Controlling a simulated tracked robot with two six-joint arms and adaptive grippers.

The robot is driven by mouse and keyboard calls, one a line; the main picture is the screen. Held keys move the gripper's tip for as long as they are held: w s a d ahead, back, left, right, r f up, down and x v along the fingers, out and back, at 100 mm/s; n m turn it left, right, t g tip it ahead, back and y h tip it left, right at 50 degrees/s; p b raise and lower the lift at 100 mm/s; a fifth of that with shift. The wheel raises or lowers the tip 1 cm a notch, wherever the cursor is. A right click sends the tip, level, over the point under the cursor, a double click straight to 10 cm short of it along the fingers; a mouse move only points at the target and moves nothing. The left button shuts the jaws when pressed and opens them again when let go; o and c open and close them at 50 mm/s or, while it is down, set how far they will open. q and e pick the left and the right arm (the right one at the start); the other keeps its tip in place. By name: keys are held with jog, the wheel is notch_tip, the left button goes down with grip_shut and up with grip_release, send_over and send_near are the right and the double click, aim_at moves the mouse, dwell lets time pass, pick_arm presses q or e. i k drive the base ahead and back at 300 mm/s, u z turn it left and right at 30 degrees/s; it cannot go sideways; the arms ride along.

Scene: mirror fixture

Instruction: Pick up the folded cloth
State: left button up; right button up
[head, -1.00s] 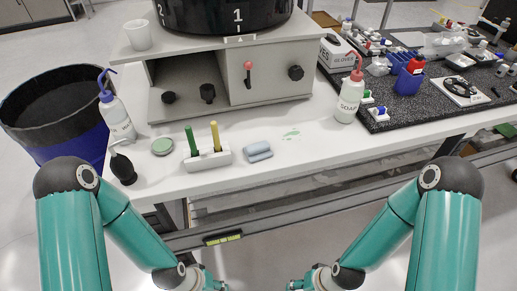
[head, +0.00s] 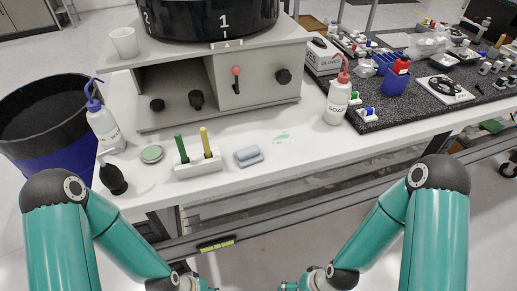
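The folded cloth (head: 248,156) is a small blue-grey folded bundle. It lies on the white bench top (head: 300,168) near the front edge, just right of a white holder (head: 198,163) with a green and a yellow handled tool standing in it. Nothing covers the cloth. My two teal arms reach down to the bottom edge of the head view, below and in front of the bench. Only their wrist parts show there; both grippers are cut off below the frame. Neither arm is near the cloth.
A green round dish (head: 152,154) is left of the holder. A grey machine box (head: 240,85) stands behind. Right of the cloth is free bench.

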aim_at(251, 154)
jog(key=k, duration=1.05)
jog(key=z, duration=0.55)
jog(key=i, duration=1.4)
jog(key=u, duration=0.5)
